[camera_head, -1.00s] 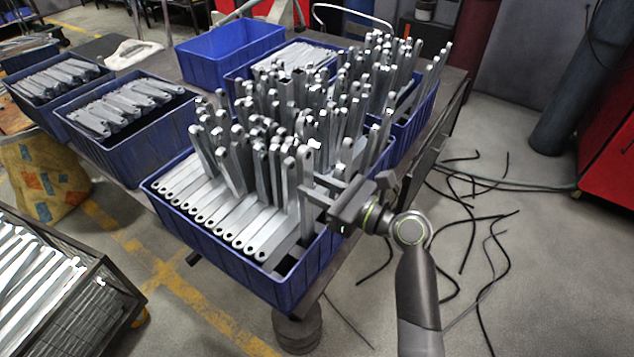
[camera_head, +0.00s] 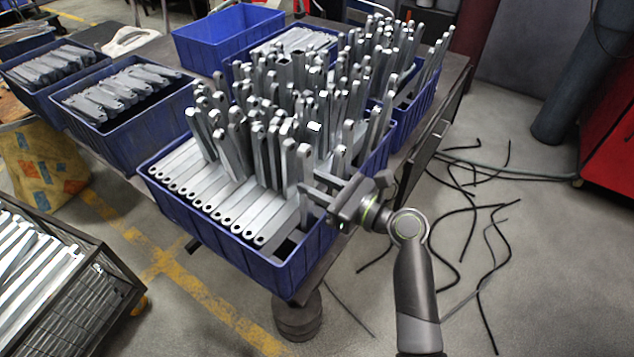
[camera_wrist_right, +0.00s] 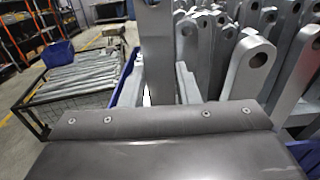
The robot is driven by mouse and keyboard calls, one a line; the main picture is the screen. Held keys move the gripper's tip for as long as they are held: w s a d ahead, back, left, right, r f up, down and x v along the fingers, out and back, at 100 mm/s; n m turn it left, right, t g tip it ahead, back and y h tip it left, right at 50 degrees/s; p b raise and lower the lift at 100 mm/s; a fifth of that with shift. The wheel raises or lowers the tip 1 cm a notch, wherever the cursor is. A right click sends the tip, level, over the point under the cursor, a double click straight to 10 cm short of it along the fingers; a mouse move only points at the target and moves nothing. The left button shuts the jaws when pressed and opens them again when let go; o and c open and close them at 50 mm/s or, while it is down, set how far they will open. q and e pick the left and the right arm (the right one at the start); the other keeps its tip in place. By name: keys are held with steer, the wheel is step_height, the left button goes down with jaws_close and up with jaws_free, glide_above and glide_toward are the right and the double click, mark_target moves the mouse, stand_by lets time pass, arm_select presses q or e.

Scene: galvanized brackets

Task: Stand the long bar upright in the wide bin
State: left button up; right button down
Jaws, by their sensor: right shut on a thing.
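The wide blue bin (camera_head: 245,262) stands at the front of the table. Flat bars (camera_head: 222,208) lie in rows along its near side, and many upright bars crowd behind them. My right gripper (camera_head: 308,190) reaches in over the bin's right wall and is shut on an upright long bar (camera_head: 304,168) near the front right. The bar's lower end is inside the bin; whether it touches the floor is hidden. In the right wrist view the held bar (camera_wrist_right: 157,55) rises near the middle beyond the gripper housing. My left gripper is not in view.
Upright bars (camera_wrist_right: 250,62) stand close to the gripper on the right of the wrist view. A gap shows in the bin's near right corner. An empty blue bin (camera_head: 215,55) stands behind, two filled bins at left, and a wire crate (camera_head: 85,310) at lower left.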

steer(key=c, duration=1)
jaws_free()
steer(key=shift+b+v, duration=1.5)
steer(key=shift+v, duration=7.25)
